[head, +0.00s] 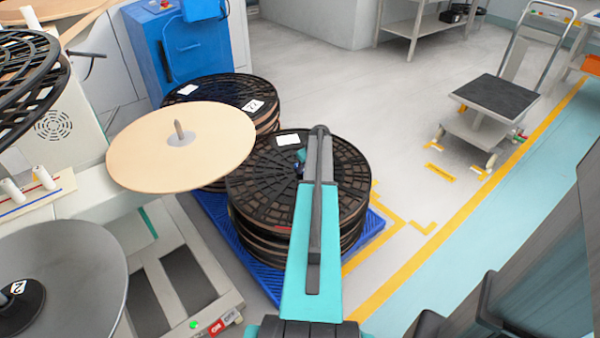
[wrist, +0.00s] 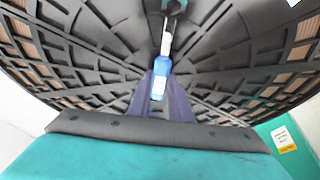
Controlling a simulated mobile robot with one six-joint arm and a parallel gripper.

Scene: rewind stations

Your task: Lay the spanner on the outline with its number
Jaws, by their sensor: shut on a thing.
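The spanner (wrist: 161,68) shows in the wrist view as a blue handle with a pale label and a light metal shaft pointing up the picture. My gripper (wrist: 161,90) is shut on the blue handle, its dark fingers on either side. Behind it is the ribbed black face of a reel; I cannot tell the gap between them. In the head view my own arm hides the spanner and most of the gripper. I make out no numbered outline in either view.
Black reels (head: 262,180) are stacked on a blue pallet (head: 262,278), with another stack (head: 215,88) behind. A tan disc (head: 150,150) with a spindle stands at left. A blue cabinet (head: 190,45) is behind. Open floor and a trolley (head: 495,105) lie right.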

